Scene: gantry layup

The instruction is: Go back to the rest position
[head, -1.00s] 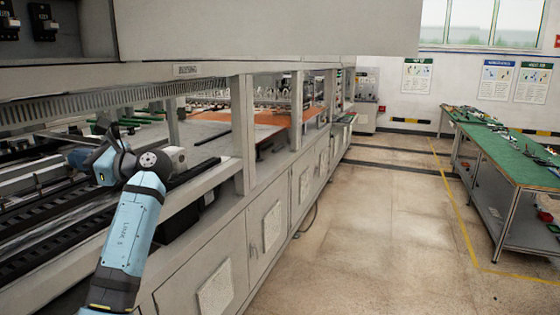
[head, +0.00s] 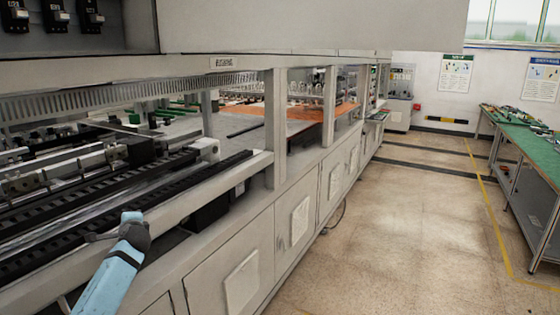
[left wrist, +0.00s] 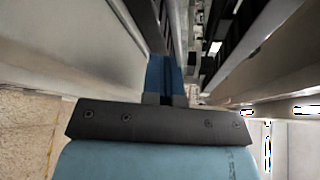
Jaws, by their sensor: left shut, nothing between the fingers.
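My left arm (head: 118,265) rises from the bottom left of the head view, beside the front rail of the long machine (head: 245,235). Its dark joint shows there, but I cannot make out the gripper fingers in that view. In the left wrist view my left gripper (left wrist: 166,72) is shut, its fingers together and empty, beyond a dark mounting plate. A pale machine surface runs along the left of that view and dark rails along the right. My right gripper is in neither view.
The machine's black tracks (head: 100,215) lie behind its front rail, with upright posts (head: 275,130) farther along. Clear floor (head: 400,230) runs to the right. A green-topped workbench (head: 543,155) stands at the far right.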

